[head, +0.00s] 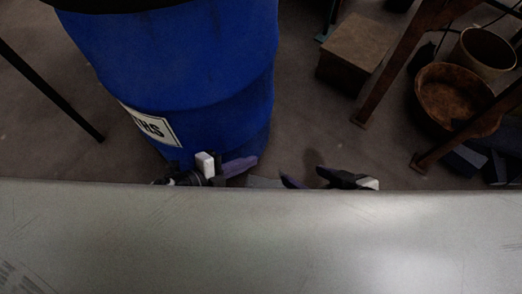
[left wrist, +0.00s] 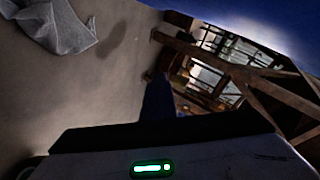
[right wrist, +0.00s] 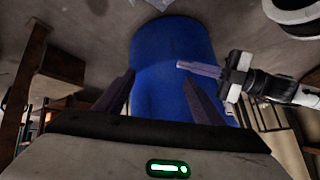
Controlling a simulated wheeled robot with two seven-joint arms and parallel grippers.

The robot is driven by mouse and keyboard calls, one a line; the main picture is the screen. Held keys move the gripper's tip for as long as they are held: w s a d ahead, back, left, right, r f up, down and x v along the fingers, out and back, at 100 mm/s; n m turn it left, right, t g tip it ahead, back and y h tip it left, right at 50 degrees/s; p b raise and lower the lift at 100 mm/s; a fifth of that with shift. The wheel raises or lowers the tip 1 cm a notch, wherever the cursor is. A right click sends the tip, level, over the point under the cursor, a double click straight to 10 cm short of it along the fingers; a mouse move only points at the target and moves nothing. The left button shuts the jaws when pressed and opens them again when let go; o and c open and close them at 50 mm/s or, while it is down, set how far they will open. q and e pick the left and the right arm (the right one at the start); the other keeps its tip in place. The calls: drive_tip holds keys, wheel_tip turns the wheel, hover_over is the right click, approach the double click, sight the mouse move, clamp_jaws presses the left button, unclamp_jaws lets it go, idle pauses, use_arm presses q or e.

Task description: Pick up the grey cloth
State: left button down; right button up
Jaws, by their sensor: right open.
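The grey cloth (left wrist: 62,24) lies crumpled on the floor at the top left of the left wrist view. In the head view only a sliver of it (head: 264,182) shows above the pale surface edge, between my grippers. My left gripper (head: 252,162) is beside the blue barrel, its purple fingers together with nothing visible between them; it also shows in the right wrist view (right wrist: 180,65). My right gripper (head: 301,175) is open and empty, to the right of the cloth sliver; its spread fingers show in the right wrist view (right wrist: 159,77).
A large blue barrel (head: 190,75) with a white label stands behind my left gripper. A wooden box (head: 355,45), a brown bowl (head: 440,92) and a bucket (head: 485,52) sit at the right among rusty legs. A pale surface (head: 260,240) hides the near floor.

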use_arm(q)
drive_tip(key=s+a+p, duration=0.1)
drive_tip(key=s+a, duration=0.5)
drive_tip(key=a, duration=0.3)
drive_tip(key=shift+s+a, duration=0.15)
drive_tip(key=shift+s, duration=0.2)
drive_tip(key=shift+c, duration=1.3)
unclamp_jaws()
